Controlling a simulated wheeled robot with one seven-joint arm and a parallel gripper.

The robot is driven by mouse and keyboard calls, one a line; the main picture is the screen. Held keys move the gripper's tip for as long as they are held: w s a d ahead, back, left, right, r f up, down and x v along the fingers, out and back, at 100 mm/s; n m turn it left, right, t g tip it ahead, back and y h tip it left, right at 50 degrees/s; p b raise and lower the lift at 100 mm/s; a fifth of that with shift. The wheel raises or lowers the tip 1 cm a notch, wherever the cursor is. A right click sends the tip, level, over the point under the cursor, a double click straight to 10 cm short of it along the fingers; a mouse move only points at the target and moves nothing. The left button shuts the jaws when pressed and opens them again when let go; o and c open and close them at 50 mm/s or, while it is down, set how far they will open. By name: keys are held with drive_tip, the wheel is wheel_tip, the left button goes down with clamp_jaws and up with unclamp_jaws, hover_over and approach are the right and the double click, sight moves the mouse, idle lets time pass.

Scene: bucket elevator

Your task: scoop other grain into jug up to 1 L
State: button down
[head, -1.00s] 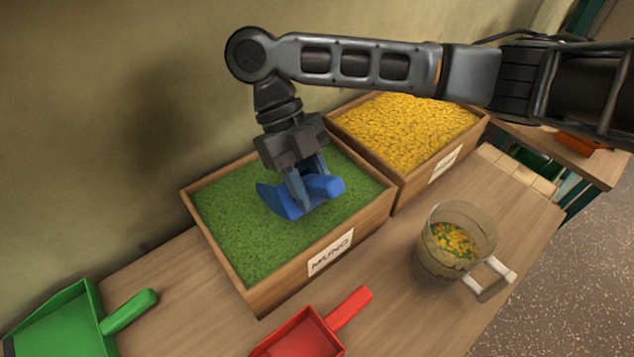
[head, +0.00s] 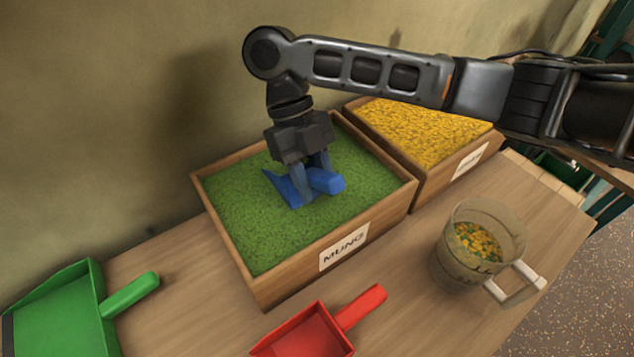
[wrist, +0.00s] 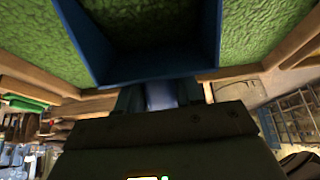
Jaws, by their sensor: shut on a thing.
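My gripper (head: 312,178) is shut on the handle of a blue scoop (head: 288,188). The scoop is at the green grain (head: 250,230) in the wooden crate labelled MUNG (head: 262,283); its front edge seems to be in the grain. In the wrist view the blue scoop (wrist: 150,68) looks empty and dark inside, with green grain (wrist: 265,25) beyond and beside it. The clear jug (head: 455,258) stands upright on the table at the right, its white handle to the right. It holds some mixed yellow and green grain (head: 477,242) in its lower part.
A second crate (head: 432,177) with yellow grain (head: 420,130) stands behind and right of the mung crate. A red scoop (head: 312,332) and a green scoop (head: 60,310) lie on the table (head: 185,260) in front. The wall (head: 110,120) is close behind the crates.

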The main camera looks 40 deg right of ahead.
sight(333, 176)
drive_tip(key=shift+w+f+b, duration=0.15)
drive_tip(key=shift+f+b, duration=0.15)
drive_tip(key=shift+f, duration=0.1)
drive_tip(key=shift+t, duration=0.3)
drive_tip(key=shift+s+d+t+b, duration=0.1)
drive_tip(key=shift+s+t+b, duration=0.3)
drive_tip(key=shift+t+b, duration=0.35)
drive_tip(key=shift+s+r+t, duration=0.3)
drive_tip(key=shift+r+t, duration=0.4)
drive_tip(key=shift+t, duration=0.1)
drive_tip(key=shift+s+r+t, duration=0.25)
drive_tip(key=shift+r+t, duration=0.45)
drive_tip(key=shift+t, duration=0.05)
drive_tip(key=s+t+b, duration=0.1)
drive_tip(key=s+b, duration=0.1)
drive_tip(key=shift+s+r+t+b, duration=0.1)
drive_tip(key=shift+r+t+b, duration=0.1)
drive_tip(key=shift+t+b, duration=0.2)
drive_tip(key=shift+t, duration=0.3)
drive_tip(key=shift+s+r+p, duration=0.2)
drive_tip(key=shift+r+p, duration=0.25)
drive_tip(key=shift+r, duration=0.35)
drive_tip(key=shift+s+r+p, duration=0.15)
drive_tip(key=shift+r+p, duration=0.3)
drive_tip(key=shift+r, duration=0.4)
drive_tip(key=shift+s+r+p, duration=0.2)
drive_tip(key=shift+r+p, duration=0.25)
drive_tip(key=shift+r, duration=0.35)
